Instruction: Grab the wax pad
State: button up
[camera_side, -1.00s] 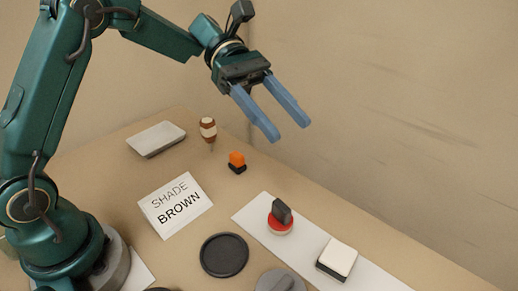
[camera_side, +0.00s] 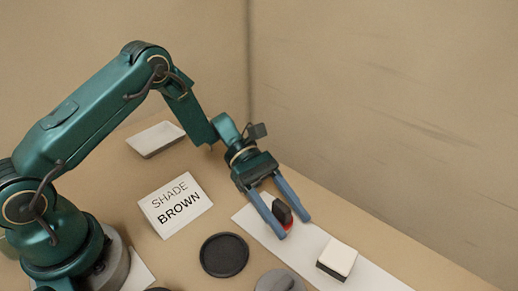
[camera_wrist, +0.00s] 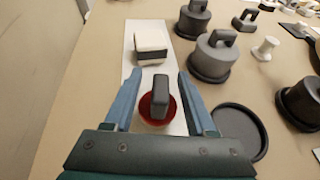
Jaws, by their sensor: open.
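A round red pad with a dark upright grip (camera_side: 282,212), which looks like the wax pad, sits on the white strip (camera_side: 372,276). In the wrist view the pad's dark grip (camera_wrist: 162,95) stands between my two blue fingers, with red showing around its base. My gripper (camera_side: 295,227) is open and low, with one finger on each side of the pad. I see gaps between the fingers and the grip, so it is not clasped. The fingers hide part of the red pad in the side view.
A white-topped block with a dark base (camera_side: 337,259) stands farther along the strip. A black round dish (camera_side: 224,255) and a grey lidded thing (camera_side: 279,282) are nearby. A sign reading SHADE BROWN (camera_side: 175,205) and a white tray (camera_side: 155,139) are to the left. Several dark handled pieces (camera_wrist: 215,58) stand beyond.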

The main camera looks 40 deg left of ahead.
jog(key=shift+x, duration=0.8)
grip_shut()
jog(key=shift+r, duration=0.1)
